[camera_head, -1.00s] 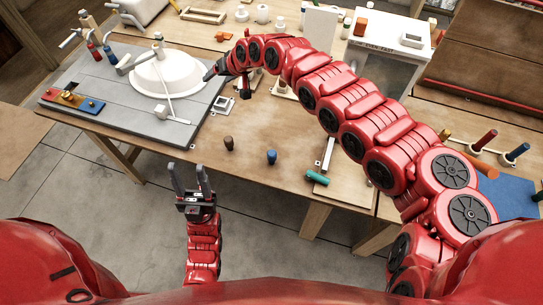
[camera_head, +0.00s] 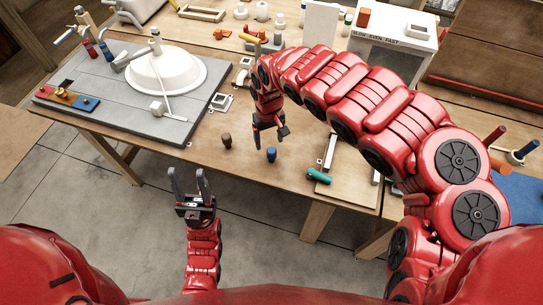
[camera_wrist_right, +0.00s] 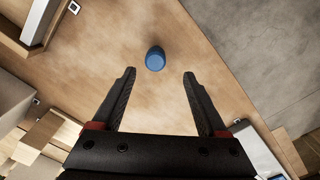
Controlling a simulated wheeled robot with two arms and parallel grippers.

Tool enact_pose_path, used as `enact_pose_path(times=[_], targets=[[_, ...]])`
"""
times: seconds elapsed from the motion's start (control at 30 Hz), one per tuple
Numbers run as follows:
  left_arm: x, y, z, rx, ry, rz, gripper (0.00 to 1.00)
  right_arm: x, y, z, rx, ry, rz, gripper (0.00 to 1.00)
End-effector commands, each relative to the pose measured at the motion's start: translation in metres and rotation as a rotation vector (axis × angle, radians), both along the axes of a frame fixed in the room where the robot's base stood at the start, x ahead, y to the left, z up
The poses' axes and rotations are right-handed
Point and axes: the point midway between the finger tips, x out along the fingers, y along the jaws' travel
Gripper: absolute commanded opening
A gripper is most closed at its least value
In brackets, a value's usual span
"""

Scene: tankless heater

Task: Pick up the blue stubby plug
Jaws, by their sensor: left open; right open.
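The blue stubby plug (camera_head: 271,155) stands on the wooden table near its front edge. In the right wrist view the plug (camera_wrist_right: 155,59) lies just beyond the two fingertips, roughly centred between them. My right gripper (camera_head: 270,136) is open and empty, above and just behind the plug in the head view; it also shows in the right wrist view (camera_wrist_right: 159,73). My left gripper (camera_head: 189,173) is open and empty, in front of the table edge and away from the plug.
A brown plug (camera_head: 227,140) stands left of the blue one. A teal cylinder (camera_head: 319,175) lies to the right. A grey board (camera_head: 130,118) with a white basin (camera_head: 165,72) fills the table's left. Bare wood surrounds the blue plug.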

Motion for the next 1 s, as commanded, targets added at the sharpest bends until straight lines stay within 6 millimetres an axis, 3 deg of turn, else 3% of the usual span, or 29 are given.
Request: enact_pose_path(times=[0.1, 0.37, 0.7, 1.0], targets=[[0.000, 0.000, 0.002, 0.000, 0.000, 0.000, 0.50, 0.000, 0.001, -0.014, 0.004, 0.001, 0.000, 0.76], [0.000, 0.000, 0.006, 0.000, 0.000, 0.000, 0.50, 0.000, 0.000, -0.029, 0.004, 0.000, -0.001, 0.76], [0.000, 0.000, 0.016, 0.000, 0.000, 0.000, 0.50, 0.001, -0.005, -0.069, 0.007, 0.000, 0.001, 0.76], [0.000, 0.000, 0.016, 0.000, 0.000, 0.000, 0.50, 0.003, -0.007, -0.075, 0.002, -0.005, 0.000, 0.76]])
